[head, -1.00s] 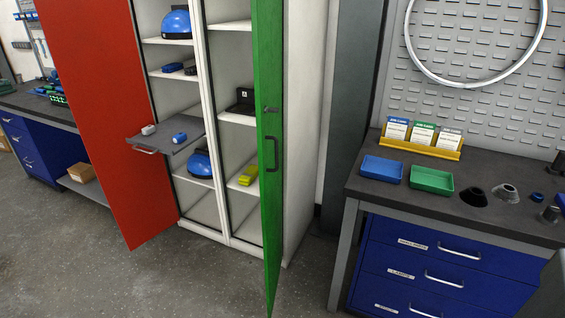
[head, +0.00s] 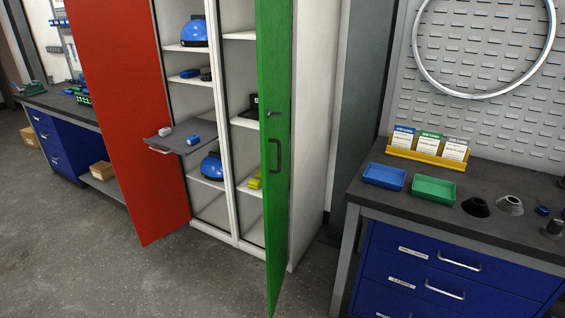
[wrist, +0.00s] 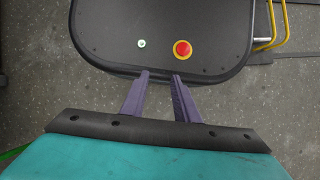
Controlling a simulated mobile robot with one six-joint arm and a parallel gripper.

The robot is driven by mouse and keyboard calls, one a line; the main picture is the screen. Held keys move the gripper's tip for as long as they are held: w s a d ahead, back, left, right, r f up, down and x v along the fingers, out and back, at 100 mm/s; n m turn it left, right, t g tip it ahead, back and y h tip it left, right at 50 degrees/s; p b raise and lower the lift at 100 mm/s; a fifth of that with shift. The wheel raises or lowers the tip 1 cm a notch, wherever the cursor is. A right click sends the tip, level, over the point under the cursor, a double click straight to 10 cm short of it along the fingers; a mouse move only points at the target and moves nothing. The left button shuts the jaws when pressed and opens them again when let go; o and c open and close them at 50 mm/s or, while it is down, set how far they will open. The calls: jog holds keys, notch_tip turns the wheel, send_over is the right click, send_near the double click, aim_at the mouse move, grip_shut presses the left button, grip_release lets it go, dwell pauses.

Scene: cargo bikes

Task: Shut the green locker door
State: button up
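The green locker door (head: 273,120) stands open in the head view, swung out toward me from the right side of the white locker (head: 318,130).
A red door (head: 125,120) also stands open at left, beside a pulled-out grey shelf (head: 182,144). Blue helmets (head: 194,32) lie inside the locker. A workbench (head: 330,225) with blue drawers stands at right. The floor (head: 190,285) in front is clear.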

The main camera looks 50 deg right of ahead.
jog(key=shift+d, duration=0.3)
jog(key=w+d+r+m+t+y+p, duration=0.1)
jog(key=w+d+r+t+y+p, duration=0.55)
jog(key=w+r, duration=0.8)
jog(key=w+d+r+t+y, duration=0.1)
jog(key=w+d+r+t, duration=0.25)
jog(key=d+r, duration=0.45)
jog(key=w+d+r+t+y, duration=0.15)
jog(key=w+d+r, duration=0.25)
jog(key=d+r, duration=0.4)
jog(key=s+d+r+n+t+h+p, duration=0.1)
jog(key=d+r+t+p, duration=0.15)
jog(key=d+r, duration=0.6)
jog(key=s+d+r+n+t+p, duration=0.1)
jog(key=s+d+r+t, duration=0.15)
jog(key=d+r, duration=0.55)
jog(key=s+d+r+n+t+h+p, duration=0.1)
jog(key=s+d+r+t, duration=0.2)
jog(key=s+d+r, duration=0.2)
jog(key=s+d+r+n+t+h, duration=0.1)
jog(key=s+d+r+t, duration=0.2)
jog(key=d+r, duration=0.6)
jog(key=shift+s+r+h+p, duration=0.35)
jog(key=shift+s+r+h, duration=0.05)
jog(key=shift+s+r, duration=0.5)
